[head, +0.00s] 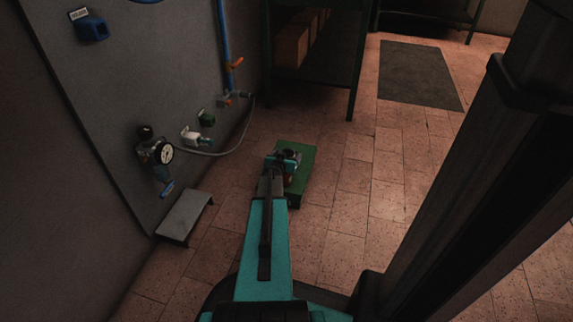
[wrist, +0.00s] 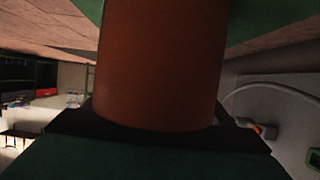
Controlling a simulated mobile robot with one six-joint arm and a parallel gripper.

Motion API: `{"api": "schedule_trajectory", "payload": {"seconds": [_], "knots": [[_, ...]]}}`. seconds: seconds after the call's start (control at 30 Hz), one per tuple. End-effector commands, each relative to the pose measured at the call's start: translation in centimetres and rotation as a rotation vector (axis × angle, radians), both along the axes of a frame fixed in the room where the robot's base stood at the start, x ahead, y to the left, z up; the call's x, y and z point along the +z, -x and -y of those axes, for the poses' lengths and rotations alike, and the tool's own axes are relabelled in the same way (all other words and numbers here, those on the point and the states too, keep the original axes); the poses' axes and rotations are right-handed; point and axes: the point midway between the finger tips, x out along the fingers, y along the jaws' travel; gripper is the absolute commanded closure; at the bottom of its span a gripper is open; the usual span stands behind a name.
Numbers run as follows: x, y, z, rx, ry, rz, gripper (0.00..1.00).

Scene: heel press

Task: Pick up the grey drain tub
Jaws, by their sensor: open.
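I cannot make out a plainly grey tub in either view. My gripper (head: 287,160) is at the far end of my turquoise arm, over a low green platform (head: 306,160) on the floor. It is open, but its fingers are small and dark in the head view and cannot be told apart. An orange-brown cylinder (wrist: 162,65) fills the middle of the wrist view and hides what lies behind it. I cannot tell whether it touches my gripper. Green surface (wrist: 265,22) shows beyond it at the top.
A low grey step-like stand (head: 185,215) is on the floor by the wall panel. A gauge (head: 165,152), valves and a hose (head: 240,135) project from the panel. A dark shelf (head: 312,55) holds boxes behind. Tiled floor right of the platform is clear, with a dark mat (head: 418,75) farther back.

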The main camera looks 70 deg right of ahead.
Motion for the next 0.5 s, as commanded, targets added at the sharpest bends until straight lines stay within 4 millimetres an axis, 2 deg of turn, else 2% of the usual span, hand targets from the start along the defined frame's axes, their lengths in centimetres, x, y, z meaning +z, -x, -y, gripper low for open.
{"api": "schedule_trajectory", "payload": {"seconds": [0.3, 0.5], "knots": [[-0.02, -0.02, -0.03, 0.0, 0.0, 0.0, 0.24], [-0.02, -0.03, -0.03, 0.0, 0.0, -0.001, 0.57]]}}
